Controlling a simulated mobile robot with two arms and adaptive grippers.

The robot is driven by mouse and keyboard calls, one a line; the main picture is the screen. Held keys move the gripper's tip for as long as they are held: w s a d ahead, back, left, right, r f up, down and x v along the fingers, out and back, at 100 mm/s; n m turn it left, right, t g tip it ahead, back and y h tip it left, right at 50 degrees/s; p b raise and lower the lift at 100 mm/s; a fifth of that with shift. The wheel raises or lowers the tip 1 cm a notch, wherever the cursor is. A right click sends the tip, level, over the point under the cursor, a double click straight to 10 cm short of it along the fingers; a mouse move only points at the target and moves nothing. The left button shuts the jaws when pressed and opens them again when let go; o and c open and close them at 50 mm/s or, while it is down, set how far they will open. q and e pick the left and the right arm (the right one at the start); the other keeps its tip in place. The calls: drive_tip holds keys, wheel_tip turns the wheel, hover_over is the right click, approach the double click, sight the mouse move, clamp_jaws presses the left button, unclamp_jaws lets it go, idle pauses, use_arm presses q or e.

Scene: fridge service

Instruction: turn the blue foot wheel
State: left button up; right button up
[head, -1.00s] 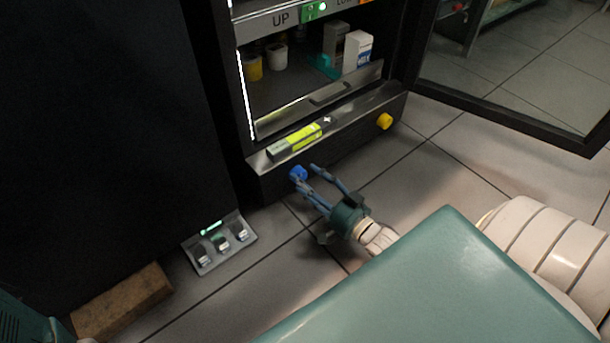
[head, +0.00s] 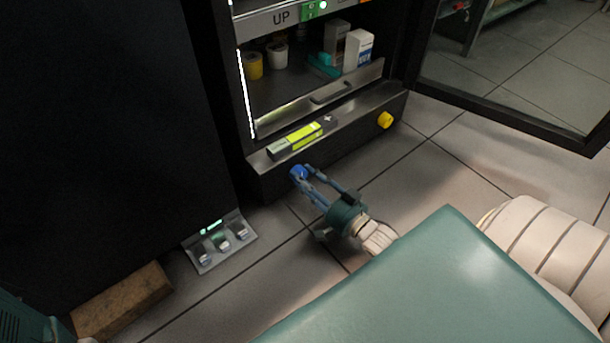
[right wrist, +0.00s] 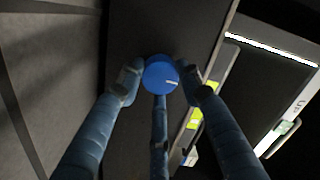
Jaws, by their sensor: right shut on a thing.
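The blue foot wheel (head: 298,172) sits low on the left of the fridge's dark base front. In the right wrist view the blue wheel (right wrist: 160,74) faces me, with a small pale mark on its right side. My right gripper (head: 304,173) is at the wheel, its fingers shut on it. In the right wrist view the gripper's fingers (right wrist: 157,82) lie on both sides of the wheel, with a third finger below it. The left gripper does not show.
A yellow wheel (head: 385,120) is on the right of the same base. A spirit level (head: 300,139) with a yellow-green vial lies on the base's ledge. A switch panel (head: 222,243) and a brown block (head: 122,301) are on the floor at left. The open fridge door (head: 510,95) stands at right.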

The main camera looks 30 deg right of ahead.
drive_tip(key=shift+w+d+r+m+p, duration=0.15)
drive_tip(key=shift+r+m+p, duration=0.1)
drive_tip(key=shift+m+p, duration=0.6)
drive_tip(key=shift+m, duration=0.95)
drive_tip(key=m+p, duration=0.1)
drive_tip(key=m, duration=0.1)
drive_tip(key=shift+d+f+m+h, duration=0.1)
drive_tip(key=shift+d+m+h, duration=0.05)
drive_tip(key=shift+m+h, duration=0.2)
drive_tip(key=m, duration=0.3)
drive_tip(key=shift+f+t, duration=0.1)
drive_tip(key=shift+t, duration=0.2)
drive_tip(key=m, duration=0.7)
drive_tip(key=shift+f+h+b, duration=0.2)
drive_tip(key=shift+h+b, duration=0.05)
drive_tip(key=shift+b, duration=0.05)
drive_tip(key=m, duration=0.4)
drive_tip(key=shift+f+m+h+b, duration=0.1)
drive_tip(key=shift+m+h+b, duration=0.2)
drive_tip(key=shift+b, duration=0.1)
drive_tip(key=shift+m+b, duration=0.3)
drive_tip(key=shift+m, duration=1.25)
